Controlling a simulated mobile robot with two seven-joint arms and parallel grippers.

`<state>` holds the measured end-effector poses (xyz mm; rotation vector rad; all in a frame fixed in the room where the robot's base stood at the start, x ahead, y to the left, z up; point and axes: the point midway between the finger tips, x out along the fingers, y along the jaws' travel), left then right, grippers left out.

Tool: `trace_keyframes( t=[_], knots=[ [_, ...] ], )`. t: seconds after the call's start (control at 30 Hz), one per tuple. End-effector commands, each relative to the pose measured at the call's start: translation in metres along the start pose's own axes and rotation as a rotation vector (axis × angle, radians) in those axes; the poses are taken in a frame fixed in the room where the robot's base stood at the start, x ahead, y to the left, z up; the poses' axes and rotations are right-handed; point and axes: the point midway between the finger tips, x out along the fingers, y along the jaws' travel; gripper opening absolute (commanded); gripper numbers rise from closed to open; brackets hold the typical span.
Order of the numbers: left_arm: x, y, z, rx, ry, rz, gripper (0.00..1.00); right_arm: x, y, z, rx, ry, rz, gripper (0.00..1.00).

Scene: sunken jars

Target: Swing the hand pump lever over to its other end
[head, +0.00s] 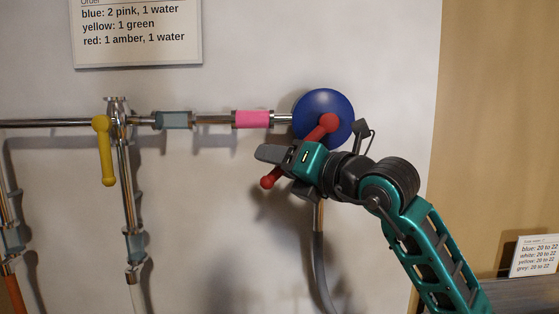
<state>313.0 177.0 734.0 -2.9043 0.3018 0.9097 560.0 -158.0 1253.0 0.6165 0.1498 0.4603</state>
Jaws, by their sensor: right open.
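The hand pump is a round blue body (309,104) on the wall, at the right end of a metal pipe. Its red lever (326,124) runs from a knob on the blue body down and left to a red ball end (267,182). My right gripper (277,168) is at the lever, with one dark finger above left and the other below right. It is open around the lever's lower part. The gripper hides the middle of the lever, so I cannot tell whether a finger touches it. My left gripper is not in view.
A pink sight glass (252,119) and a pale blue one (174,120) sit in the pipe left of the pump. A yellow valve handle (105,152) hangs down further left. A grey hose (320,270) drops below the pump. An order card (138,35) hangs above.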

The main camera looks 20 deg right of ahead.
Motion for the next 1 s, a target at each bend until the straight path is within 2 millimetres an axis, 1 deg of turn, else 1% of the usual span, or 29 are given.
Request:
trace_keyframes(
  t=[0.1,0.13,0.6,1.0],
  knots=[
    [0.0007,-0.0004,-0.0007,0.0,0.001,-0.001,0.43,-0.0002,0.0,0.0,0.0,0.0,0.0,0.47],
    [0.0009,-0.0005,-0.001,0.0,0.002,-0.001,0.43,-0.0002,0.0,0.0,0.0,0.0,0.0,0.46],
    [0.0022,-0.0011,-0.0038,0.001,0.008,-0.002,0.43,-0.0006,-0.0003,0.0,0.0,0.0,0.0,0.01],
    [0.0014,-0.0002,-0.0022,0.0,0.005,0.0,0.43,-0.0008,-0.0008,0.0002,0.0,0.001,-0.001,0.0]
  ],
)
